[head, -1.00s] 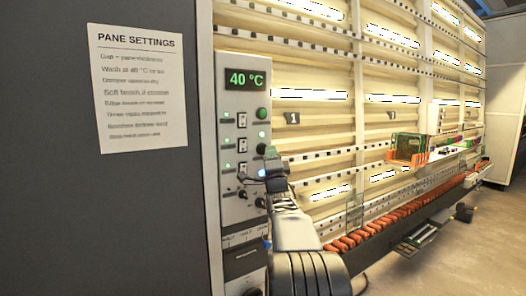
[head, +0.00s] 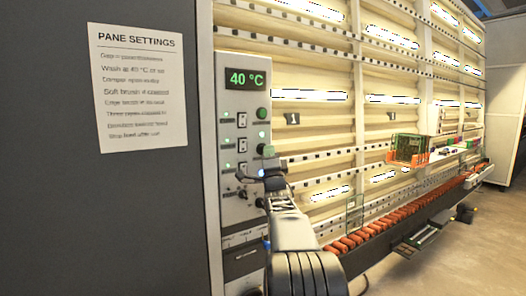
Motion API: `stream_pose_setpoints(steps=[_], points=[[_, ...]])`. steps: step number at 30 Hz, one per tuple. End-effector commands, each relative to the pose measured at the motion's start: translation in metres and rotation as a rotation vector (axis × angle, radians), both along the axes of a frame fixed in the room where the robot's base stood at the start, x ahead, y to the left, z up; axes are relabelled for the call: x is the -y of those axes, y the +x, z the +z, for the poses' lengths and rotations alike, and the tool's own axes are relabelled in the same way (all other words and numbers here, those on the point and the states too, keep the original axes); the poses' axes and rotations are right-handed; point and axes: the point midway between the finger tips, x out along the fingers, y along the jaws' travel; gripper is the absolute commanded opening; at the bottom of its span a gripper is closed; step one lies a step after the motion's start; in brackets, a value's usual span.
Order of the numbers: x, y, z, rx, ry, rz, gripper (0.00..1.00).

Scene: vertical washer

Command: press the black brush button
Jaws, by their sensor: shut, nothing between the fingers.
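The washer's control panel (head: 233,103) stands left of the lit machine frame, with a green "40 °C" display (head: 247,78) on top. Below it are a green round button (head: 262,113), several rocker switches (head: 242,120) and small green lamps. Low on the panel are small dark round controls (head: 243,195); their labels are too small to read, so I cannot tell which one is the brush button. My gripper (head: 243,177) is shut and empty, pointing left in front of the panel's lower middle. It hides part of the panel; I cannot tell whether it touches.
A "PANE SETTINGS" sheet (head: 138,88) hangs on the dark wall left of the panel. A row of orange-red rollers (head: 385,220) runs along the machine's lower edge to the right. A glass pane (head: 355,216) stands near my arm.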

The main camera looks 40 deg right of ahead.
Motion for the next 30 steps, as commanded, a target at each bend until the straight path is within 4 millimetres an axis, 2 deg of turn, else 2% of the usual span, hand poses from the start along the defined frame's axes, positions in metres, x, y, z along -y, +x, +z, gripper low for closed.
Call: stream_pose_setpoints(steps=[14, 30], points=[[0.0007, 0.0064, -0.0006, -0.001, 0.000, 0.001, 0.00], [-0.0002, 0.0006, -0.0022, -0.001, 0.000, 0.001, 0.00]])
